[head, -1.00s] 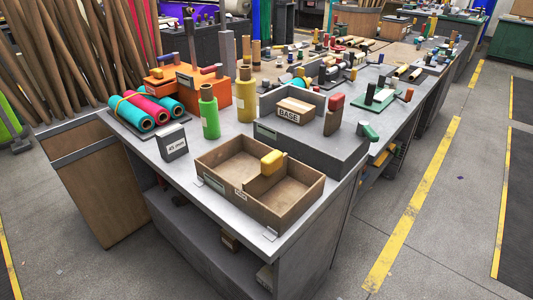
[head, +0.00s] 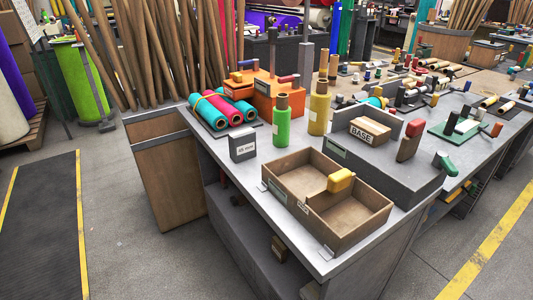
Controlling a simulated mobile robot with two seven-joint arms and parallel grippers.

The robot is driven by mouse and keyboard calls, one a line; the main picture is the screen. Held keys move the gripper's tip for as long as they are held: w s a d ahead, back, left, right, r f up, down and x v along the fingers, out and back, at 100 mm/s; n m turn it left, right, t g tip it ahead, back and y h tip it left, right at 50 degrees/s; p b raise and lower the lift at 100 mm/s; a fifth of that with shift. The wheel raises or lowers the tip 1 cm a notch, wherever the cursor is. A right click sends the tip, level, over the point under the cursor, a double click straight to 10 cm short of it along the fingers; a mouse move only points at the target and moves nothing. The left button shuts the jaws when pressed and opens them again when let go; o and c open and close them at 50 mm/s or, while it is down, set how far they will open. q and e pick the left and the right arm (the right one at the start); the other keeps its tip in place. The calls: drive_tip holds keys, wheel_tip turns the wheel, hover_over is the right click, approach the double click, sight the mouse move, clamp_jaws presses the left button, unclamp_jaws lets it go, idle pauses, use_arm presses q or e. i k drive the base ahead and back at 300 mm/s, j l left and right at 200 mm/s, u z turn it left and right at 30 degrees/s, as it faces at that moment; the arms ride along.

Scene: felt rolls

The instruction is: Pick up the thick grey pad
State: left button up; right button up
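A grey upright block (head: 243,147) with a white label, which seems to read "45 mm", stands on the grey bench top near its left edge. It may be the thick grey pad; its label alone does not tell me. A thinner dark grey mat (head: 213,130) lies under the felt rolls behind it. Neither of my grippers is in the head view.
Teal and pink felt rolls (head: 232,108) lie behind the block. A large grey box (head: 390,172) stands further right.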

sight(242, 143)
drive_tip(key=j+z, duration=0.15)
drive_tip(key=z, duration=0.25)
drive_tip(key=i+j+z, duration=0.1)
drive_tip(key=j+z, duration=0.15)
drive_tip(key=z, duration=0.15)
drive_tip(key=j+z, duration=0.15)
drive_tip(key=z, duration=0.25)
drive_tip(key=j+z, duration=0.15)
drive_tip(key=j, duration=0.3)
drive_tip(key=k+j+z, duration=0.2)
drive_tip(key=j, duration=0.25)
drive_tip(key=i, duration=0.1)
